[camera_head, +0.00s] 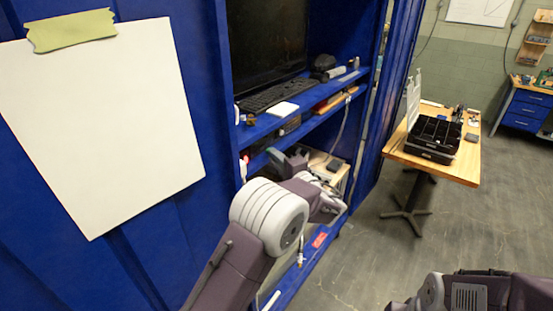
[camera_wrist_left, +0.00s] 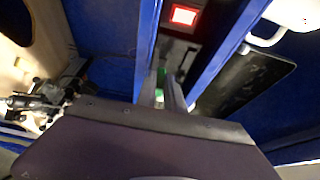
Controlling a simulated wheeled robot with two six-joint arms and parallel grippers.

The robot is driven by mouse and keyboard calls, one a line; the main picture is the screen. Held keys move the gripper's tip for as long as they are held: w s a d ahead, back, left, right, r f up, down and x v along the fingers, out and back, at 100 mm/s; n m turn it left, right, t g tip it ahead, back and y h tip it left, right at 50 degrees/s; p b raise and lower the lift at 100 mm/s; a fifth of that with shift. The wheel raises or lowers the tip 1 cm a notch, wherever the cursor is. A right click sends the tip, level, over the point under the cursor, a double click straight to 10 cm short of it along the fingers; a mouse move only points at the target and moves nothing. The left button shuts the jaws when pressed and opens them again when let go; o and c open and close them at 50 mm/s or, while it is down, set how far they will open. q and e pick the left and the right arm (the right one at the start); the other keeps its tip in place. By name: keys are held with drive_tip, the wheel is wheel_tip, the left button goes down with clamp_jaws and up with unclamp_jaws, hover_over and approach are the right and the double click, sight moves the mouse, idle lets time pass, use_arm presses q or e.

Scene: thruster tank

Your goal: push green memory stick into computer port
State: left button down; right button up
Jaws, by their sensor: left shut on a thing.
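My left gripper (camera_wrist_left: 165,90) is shut on the green memory stick (camera_wrist_left: 159,95), seen as a small bright green patch between the fingers. In the head view my left arm reaches into the blue cabinet, with the left gripper (camera_head: 278,157) at the lower shelf opening; the stick cannot be made out there. A dark panel (camera_wrist_left: 174,50) with a glowing red square (camera_wrist_left: 184,15) lies ahead of the fingertips. The port itself is hidden, and I cannot tell whether the stick touches it. My right gripper is not in view; only part of that arm shows at bottom right.
Blue cabinet uprights (camera_wrist_left: 228,45) flank the gripper closely. The shelf above holds a keyboard (camera_head: 272,95) and a dark monitor (camera_head: 266,45). A white paper (camera_head: 105,125) is taped on the left door. A wooden table (camera_head: 460,165) with a black tray (camera_head: 433,138) stands right, beyond open floor.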

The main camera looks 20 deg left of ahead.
use_arm(q)
drive_tip(key=shift+w+a+b, duration=0.35)
drive_tip(key=shift+a+b, duration=0.15)
drive_tip(key=shift+a, duration=0.35)
idle(0.7)
idle(0.4)
drive_tip(key=c, duration=1.4)
unclamp_jaws()
drive_tip(key=shift+s, duration=0.1)
drive_tip(key=shift+o, duration=0.2)
drive_tip(key=shift+f, duration=0.25)
drive_tip(key=s+d+b, duration=0.2)
drive_tip(key=d, duration=0.4)
drive_tip(key=shift+s+d+r, duration=0.15)
drive_tip(key=shift+d+r, duration=0.1)
drive_tip(key=shift+d, duration=0.1)
